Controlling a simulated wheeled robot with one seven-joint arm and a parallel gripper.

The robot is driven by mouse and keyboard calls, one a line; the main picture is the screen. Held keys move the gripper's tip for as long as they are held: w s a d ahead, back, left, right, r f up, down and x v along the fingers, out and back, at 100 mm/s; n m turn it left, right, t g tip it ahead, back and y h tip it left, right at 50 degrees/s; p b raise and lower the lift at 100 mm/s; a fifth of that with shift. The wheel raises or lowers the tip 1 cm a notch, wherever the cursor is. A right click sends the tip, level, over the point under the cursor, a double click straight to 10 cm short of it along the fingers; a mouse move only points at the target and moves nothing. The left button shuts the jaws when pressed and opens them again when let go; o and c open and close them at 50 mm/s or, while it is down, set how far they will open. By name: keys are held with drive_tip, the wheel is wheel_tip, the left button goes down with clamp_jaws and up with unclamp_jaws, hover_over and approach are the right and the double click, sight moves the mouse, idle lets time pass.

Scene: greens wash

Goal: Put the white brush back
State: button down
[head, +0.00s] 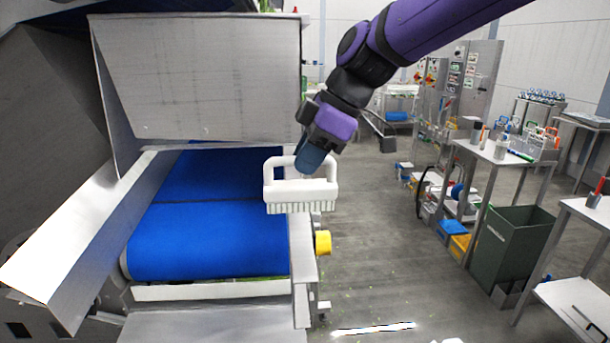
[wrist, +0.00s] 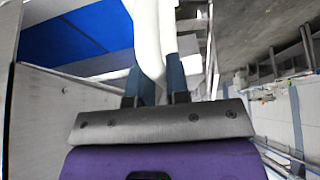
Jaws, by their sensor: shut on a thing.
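The white brush (head: 301,192) has a loop handle and a row of short bristles facing down. It hangs in the air over the right edge of the blue conveyor belt (head: 215,245) in the head view. My gripper (head: 312,160) is shut on the brush's handle from above. In the wrist view the two dark fingers (wrist: 155,85) stand on either side of the white handle, which runs up out of the picture. The rest of the brush is cut off there.
A grey metal hood (head: 200,75) stands over the belt's far end. A yellow knob (head: 322,243) sticks out from the conveyor's right side. At right are a steel table (head: 500,152) with bottles and a dark green bin (head: 515,250). The floor between is mostly open.

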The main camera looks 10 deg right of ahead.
sight(304, 181)
drive_tip(key=shift+w+a, duration=0.1)
drive_tip(key=shift+w, duration=0.15)
drive_tip(key=shift+w+f, duration=0.1)
drive_tip(key=shift+f, duration=1.7)
drive_tip(key=shift+f, duration=0.35)
drive_tip(key=c, duration=1.1)
unclamp_jaws()
drive_tip(key=v, duration=1.2)
drive_tip(key=shift+r, duration=0.35)
drive_tip(key=s+d+f+m+t+h, duration=0.2)
drive_tip(key=s+d+f+m+h, duration=0.1)
drive_tip(key=s+d+m, duration=0.5)
drive_tip(key=s+d+f+m+t+h, duration=0.2)
drive_tip(key=s+d+f+m, duration=0.2)
drive_tip(key=s+d+m, duration=0.5)
drive_tip(key=shift+s+d+f+m+h, duration=0.35)
drive_tip(key=shift+s+f+m+h, duration=0.05)
